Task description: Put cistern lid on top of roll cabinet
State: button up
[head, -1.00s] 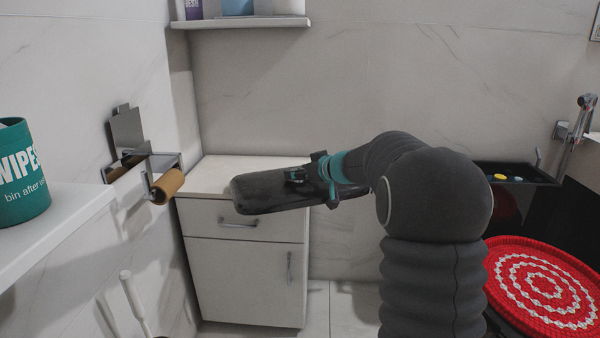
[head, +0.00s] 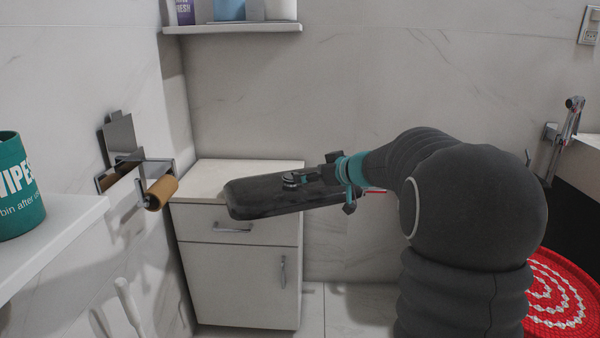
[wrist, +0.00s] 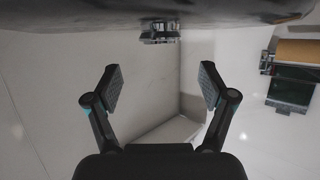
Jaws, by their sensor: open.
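The cistern lid (head: 260,202) is a dark grey slab with a round metal button (head: 290,180) on top. In the head view it lies over the front right of the white roll cabinet's light top (head: 203,177), overlapping its front edge and jutting out past its right side. I cannot tell whether it rests fully on the top. My gripper (head: 311,178) is open, close to the right of the button. In the wrist view the button (wrist: 158,30) and the lid (wrist: 225,8) are beyond the spread, empty fingertips (wrist: 160,88).
A paper roll holder (head: 158,190) is on the wall left of the cabinet. A shelf (head: 235,28) with bottles hangs above. A teal wipes tub (head: 18,185) stands on a ledge at left. A red round-topped item (head: 560,290) is at right.

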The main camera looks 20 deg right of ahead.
jog(key=s+d+r+m+t+h, duration=0.25)
jog(key=s+r+m+h, duration=0.25)
jog(key=s+r+h, duration=0.6)
jog(key=s+a+f+g+y, duration=0.1)
jog(key=s+a+f+g, duration=0.2)
jog(key=s+f, duration=0.3)
jog(key=s+a+f+g+y, duration=0.2)
jog(key=s+f, duration=0.4)
jog(key=s, duration=0.8)
jog(key=s+a+f+g+y, duration=0.1)
jog(key=s+a+f+g, duration=0.3)
jog(key=s, duration=0.5)
notch_tip(320, 180, down, 2)
jog(key=shift+s+a+f+y, duration=0.15)
jog(key=shift+s+a+y, duration=0.25)
jog(key=shift+a, duration=0.3)
